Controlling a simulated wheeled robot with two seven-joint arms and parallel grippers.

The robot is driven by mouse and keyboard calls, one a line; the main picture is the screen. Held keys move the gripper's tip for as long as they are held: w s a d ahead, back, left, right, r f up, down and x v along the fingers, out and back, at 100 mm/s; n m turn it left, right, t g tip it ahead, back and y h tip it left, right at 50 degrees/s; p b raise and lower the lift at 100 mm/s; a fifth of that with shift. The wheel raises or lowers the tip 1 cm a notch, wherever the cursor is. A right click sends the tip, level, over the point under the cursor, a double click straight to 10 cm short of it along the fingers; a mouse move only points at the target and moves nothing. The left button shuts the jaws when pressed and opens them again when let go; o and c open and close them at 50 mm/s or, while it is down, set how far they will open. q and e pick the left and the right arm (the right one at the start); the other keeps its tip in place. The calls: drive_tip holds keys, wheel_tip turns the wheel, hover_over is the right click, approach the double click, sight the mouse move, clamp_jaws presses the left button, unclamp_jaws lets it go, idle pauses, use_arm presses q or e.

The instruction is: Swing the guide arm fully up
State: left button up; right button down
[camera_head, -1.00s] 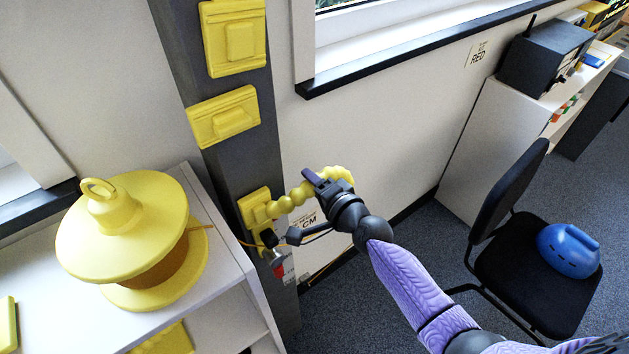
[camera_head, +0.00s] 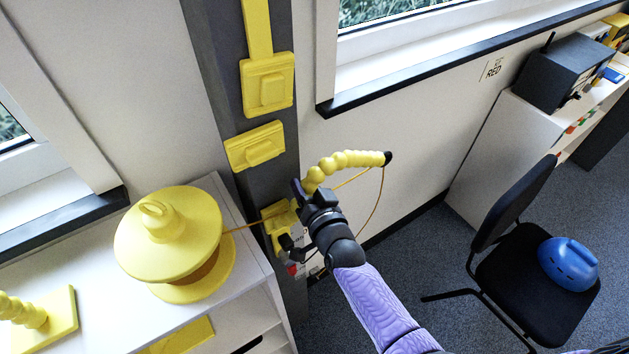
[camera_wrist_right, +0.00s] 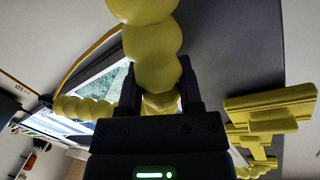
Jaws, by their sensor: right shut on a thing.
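The guide arm (camera_head: 345,160) is a yellow, beaded, curved piece with a dark tip, at the grey post (camera_head: 265,100). In the head view it bends up and right past my right gripper (camera_head: 310,190), its tip out over the wall. A yellow bracket (camera_head: 280,225) on the post sits behind the gripper and is partly hidden. In the right wrist view my right gripper (camera_wrist_right: 160,85) is shut around the yellow beads (camera_wrist_right: 155,50). A thin orange cord (camera_head: 378,205) hangs from the tip. My left gripper is not in view.
A yellow spool (camera_head: 170,235) stands on a white shelf (camera_head: 235,205), with cord running to the bracket. Yellow blocks (camera_head: 268,85) are fixed on the post above. A black chair (camera_head: 515,270) with a blue object (camera_head: 568,262) stands right.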

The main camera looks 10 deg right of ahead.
drive_tip(key=shift+s+a+r+n+p, duration=0.15)
drive_tip(key=shift+a+n, duration=0.2)
drive_tip(key=shift+n, duration=0.05)
drive_tip(key=shift+s+a+r+n+p, duration=0.1)
drive_tip(key=shift+a+r+n+p, duration=0.05)
drive_tip(key=shift+a+n, duration=0.25)
drive_tip(key=shift+c, duration=1.3)
unclamp_jaws()
drive_tip(key=s+d+p, duration=0.1)
drive_tip(key=s, duration=0.9)
drive_tip(key=shift+d+r, duration=0.3)
